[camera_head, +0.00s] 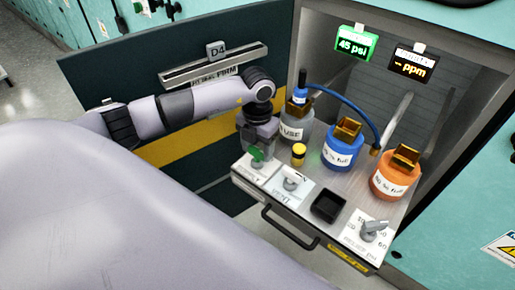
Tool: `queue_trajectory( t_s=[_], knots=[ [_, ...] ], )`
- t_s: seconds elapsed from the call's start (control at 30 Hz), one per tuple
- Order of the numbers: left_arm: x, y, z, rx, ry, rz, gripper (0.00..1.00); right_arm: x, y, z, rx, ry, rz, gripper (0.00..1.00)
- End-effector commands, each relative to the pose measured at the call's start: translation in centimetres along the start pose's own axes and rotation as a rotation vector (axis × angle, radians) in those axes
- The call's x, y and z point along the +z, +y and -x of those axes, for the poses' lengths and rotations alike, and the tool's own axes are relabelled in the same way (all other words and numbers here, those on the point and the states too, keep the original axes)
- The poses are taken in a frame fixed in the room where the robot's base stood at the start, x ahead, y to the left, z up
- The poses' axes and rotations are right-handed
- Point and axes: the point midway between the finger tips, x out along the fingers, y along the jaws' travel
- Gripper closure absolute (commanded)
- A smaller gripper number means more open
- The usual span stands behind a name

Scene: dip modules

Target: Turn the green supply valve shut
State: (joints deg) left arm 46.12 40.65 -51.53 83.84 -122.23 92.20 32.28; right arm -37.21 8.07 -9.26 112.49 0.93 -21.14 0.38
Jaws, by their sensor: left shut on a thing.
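The green supply valve (257,154) is a small green handle on a white label plate at the left front corner of the pull-out tray (327,212). My left gripper (257,146) points down over it and is shut on the green handle. The fingers hide part of the handle, so its exact angle is hard to tell. My right gripper is not in view.
Beside the valve are a grey valve (291,184), a yellow-black cap (298,154) and a black square dish (328,206). A blue bottle (342,151), an orange bottle (394,177) and a grey bottle (297,127) stand behind. Another grey valve (373,229) sits right. A display (356,44) reads 45 psi.

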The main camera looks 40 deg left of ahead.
Motion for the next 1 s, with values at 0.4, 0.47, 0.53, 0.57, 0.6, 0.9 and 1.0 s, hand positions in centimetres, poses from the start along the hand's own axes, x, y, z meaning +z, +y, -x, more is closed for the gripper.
queue_trajectory(
  t_s=[0.4,0.47,0.53,0.57,0.6,0.9,1.0],
  knots=[
    [0.0,0.0,0.1,0.0,-0.001,-0.113,0.71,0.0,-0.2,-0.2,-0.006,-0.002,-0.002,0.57],
    [0.0,0.0,0.1,0.0,-0.001,-0.113,0.71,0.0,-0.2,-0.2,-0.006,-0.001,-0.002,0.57],
    [0.0,0.0,0.1,0.0,-0.001,-0.113,0.24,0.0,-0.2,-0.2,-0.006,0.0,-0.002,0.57],
    [0.0,0.0,0.1,0.0,-0.001,-0.112,0.15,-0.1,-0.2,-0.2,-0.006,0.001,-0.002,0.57],
    [0.0,0.0,0.1,0.0,-0.001,-0.112,0.15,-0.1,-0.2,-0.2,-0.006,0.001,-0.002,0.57],
    [0.0,0.0,0.4,0.0,-0.002,-0.11,0.15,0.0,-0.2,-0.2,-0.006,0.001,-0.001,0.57],
    [0.1,0.0,1.5,0.0,-0.003,-0.109,0.15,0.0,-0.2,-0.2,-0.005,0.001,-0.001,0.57]
  ],
)
